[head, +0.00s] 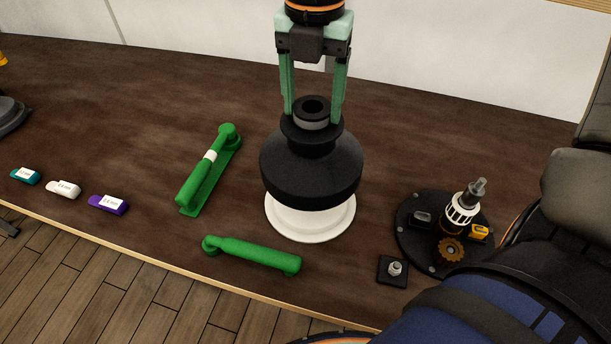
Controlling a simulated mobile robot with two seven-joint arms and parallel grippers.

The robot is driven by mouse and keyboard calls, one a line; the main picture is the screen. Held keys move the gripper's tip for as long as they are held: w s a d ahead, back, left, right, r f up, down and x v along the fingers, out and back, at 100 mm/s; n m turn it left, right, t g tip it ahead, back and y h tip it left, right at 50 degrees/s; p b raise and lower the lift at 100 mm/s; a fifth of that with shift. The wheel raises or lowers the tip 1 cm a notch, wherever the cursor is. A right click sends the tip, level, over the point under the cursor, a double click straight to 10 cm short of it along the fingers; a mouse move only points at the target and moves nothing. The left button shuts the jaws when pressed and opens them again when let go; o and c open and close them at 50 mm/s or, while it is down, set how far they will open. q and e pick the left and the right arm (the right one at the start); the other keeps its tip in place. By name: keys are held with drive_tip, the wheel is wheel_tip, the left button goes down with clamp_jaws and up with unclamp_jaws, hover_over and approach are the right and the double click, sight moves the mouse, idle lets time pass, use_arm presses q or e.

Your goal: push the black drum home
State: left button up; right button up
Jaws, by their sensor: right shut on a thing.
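The black drum (311,168) is a wide, rounded body with a narrower flanged neck and a grey ring around a dark hole at its top. It stands upright over a round white base (312,222) in the middle of the table. I cannot tell whether it rests on the base or hangs just above it. My right gripper (314,108) points down from above, its green fingers shut on the drum's top on either side of the ring. To the right, a black round plate (413,240) carries an upright spindle (463,205) and an orange gear (451,249). My left gripper is not in view.
Two green handles lie left of the drum: one (209,168) on a green strip, one (251,254) nearer the front edge. A small black block with a bolt (393,270) is at front right. Teal, white and purple tags (108,204) lie left. The table behind is clear.

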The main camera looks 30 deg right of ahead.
use_arm(q)
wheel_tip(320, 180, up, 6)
drive_tip(key=p, duration=0.5)
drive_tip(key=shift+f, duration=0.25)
use_arm(e)
wheel_tip(320, 180, up, 9)
drive_tip(key=shift+f, duration=0.15)
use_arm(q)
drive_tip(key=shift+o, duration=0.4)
use_arm(e)
drive_tip(key=shift+w, duration=0.1)
